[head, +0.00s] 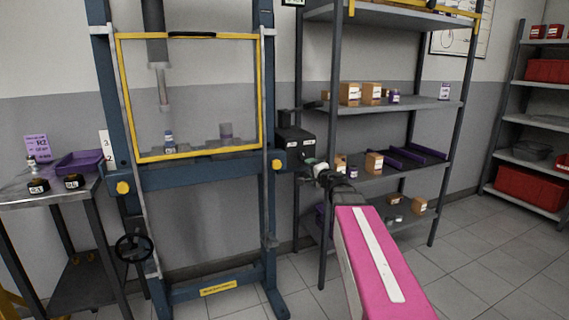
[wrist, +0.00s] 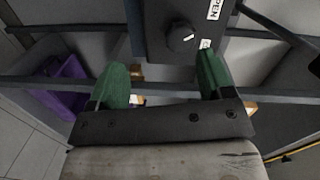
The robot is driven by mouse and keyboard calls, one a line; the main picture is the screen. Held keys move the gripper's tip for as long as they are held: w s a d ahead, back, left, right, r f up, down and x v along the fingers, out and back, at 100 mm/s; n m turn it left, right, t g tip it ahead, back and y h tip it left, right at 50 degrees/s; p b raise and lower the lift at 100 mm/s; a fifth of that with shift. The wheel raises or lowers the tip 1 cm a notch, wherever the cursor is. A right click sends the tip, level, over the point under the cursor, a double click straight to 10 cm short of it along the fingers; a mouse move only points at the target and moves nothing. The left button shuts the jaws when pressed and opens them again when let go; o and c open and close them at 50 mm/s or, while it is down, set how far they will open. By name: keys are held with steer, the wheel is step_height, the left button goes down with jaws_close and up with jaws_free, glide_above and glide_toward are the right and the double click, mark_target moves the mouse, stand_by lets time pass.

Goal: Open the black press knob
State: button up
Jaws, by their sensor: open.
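The black press knob (wrist: 182,39) is round with a white pointer mark. It sits on the face of a dark control box (wrist: 158,20), beside white labels, one ending in "PEN". In the head view the control box (head: 293,140) is mounted on the right post of the blue press (head: 268,215); I cannot make out the knob clearly there. My gripper (wrist: 164,72) has two green fingers spread wide with nothing between them. The knob shows beyond the fingertips, nearer the right finger, apart from both. In the head view my gripper (head: 313,166) is just below and right of the box.
A grey shelf unit (head: 400,104) with small boxes and purple trays stands close behind my arm. The press has a yellow-framed clear guard (head: 261,90). A side table (head: 75,193) with a purple bin stands at left. Floor at right is clear.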

steer(key=s+a+f+n+g, duration=0.3)
steer(key=s+f+n+g, duration=0.15)
steer(key=s+f, duration=0.4)
steer(key=s+a+f+n+g, duration=0.4)
steer(key=s+f+g, duration=0.15)
steer(key=f, duration=0.65)
steer(key=s+d+f+n+g+h, duration=0.1)
steer(key=s+d+f+g+h, duration=0.1)
steer(key=s+f, duration=0.3)
steer(key=s+d+f+n+g+h, duration=0.2)
steer(key=s+d+f+g+h, duration=0.1)
steer(key=s, duration=0.4)
step_height(320, 180, down, 2)
steer(key=shift+d+f+g+h, duration=0.1)
steer(key=shift+d+g+h, duration=0.15)
steer(key=shift+g+h, duration=0.35)
steer(key=shift+s, duration=0.1)
